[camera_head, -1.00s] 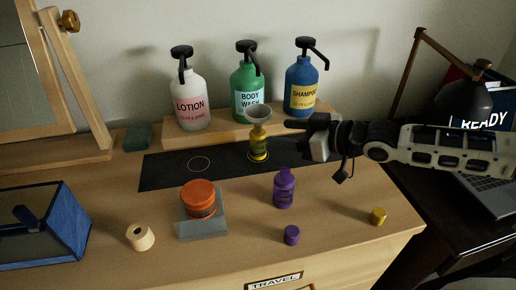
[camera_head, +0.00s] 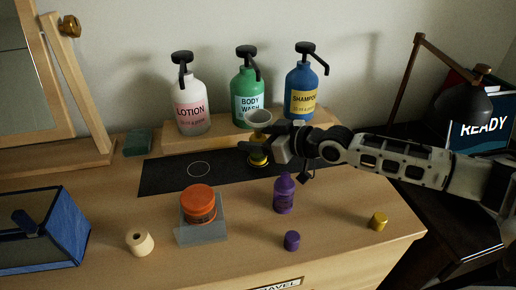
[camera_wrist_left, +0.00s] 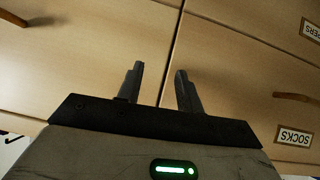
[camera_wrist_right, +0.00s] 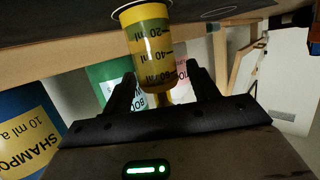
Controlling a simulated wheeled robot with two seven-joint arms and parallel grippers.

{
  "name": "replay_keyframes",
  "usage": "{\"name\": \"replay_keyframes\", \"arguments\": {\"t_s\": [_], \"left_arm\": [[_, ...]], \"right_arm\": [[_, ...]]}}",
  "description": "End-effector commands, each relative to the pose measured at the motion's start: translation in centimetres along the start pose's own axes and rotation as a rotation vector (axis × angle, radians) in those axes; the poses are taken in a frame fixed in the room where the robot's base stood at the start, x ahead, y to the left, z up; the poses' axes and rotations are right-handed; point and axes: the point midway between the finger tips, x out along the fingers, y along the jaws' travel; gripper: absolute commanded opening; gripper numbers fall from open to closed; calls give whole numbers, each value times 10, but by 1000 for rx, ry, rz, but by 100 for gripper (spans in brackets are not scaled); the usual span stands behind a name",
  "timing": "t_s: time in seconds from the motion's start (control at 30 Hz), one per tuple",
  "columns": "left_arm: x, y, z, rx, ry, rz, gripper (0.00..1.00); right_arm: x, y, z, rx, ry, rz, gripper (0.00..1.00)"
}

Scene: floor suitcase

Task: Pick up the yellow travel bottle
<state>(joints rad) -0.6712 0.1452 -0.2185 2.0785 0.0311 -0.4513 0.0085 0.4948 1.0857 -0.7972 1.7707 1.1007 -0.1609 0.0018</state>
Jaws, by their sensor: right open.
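In the right wrist view the bottle (camera_wrist_right: 152,52) appears upside down, with dark volume marks. The fingers of my right gripper (camera_wrist_right: 158,88) are spread either side of its narrow end, with visible gaps. My left gripper (camera_wrist_left: 158,85) is open and empty in front of drawer fronts; it is outside the head view.
Lotion (camera_head: 190,104), body wash (camera_head: 246,98) and shampoo (camera_head: 302,90) pump bottles stand on a wooden riser close behind. A purple bottle (camera_head: 284,194) stands in front of my right arm. An orange jar (camera_head: 198,203), purple cap (camera_head: 292,241) and yellow cap (camera_head: 379,221) are nearer the front.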

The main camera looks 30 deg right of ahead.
Motion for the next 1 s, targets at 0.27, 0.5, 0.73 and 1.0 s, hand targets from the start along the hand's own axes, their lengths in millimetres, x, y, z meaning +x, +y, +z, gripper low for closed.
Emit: {"name": "replay_keyframes", "arguments": {"t_s": [0.27, 0.5, 0.73, 1.0], "left_arm": [[0, 0, -1, 1, 3, -1, 36], [0, 0, -3, 1, 7, 0, 36], [0, 0, -4, 1, 9, 0, 36], [1, 0, -3, 0, 12, 1, 36]], "right_arm": [[0, 0, 0, 0, 0, 0, 20], [-1, 0, 0, 0, 1, 1, 7], [-2, 0, -5, -1, 3, 0, 7], [-10, 0, -30, -3, 4, 0, 7]]}}
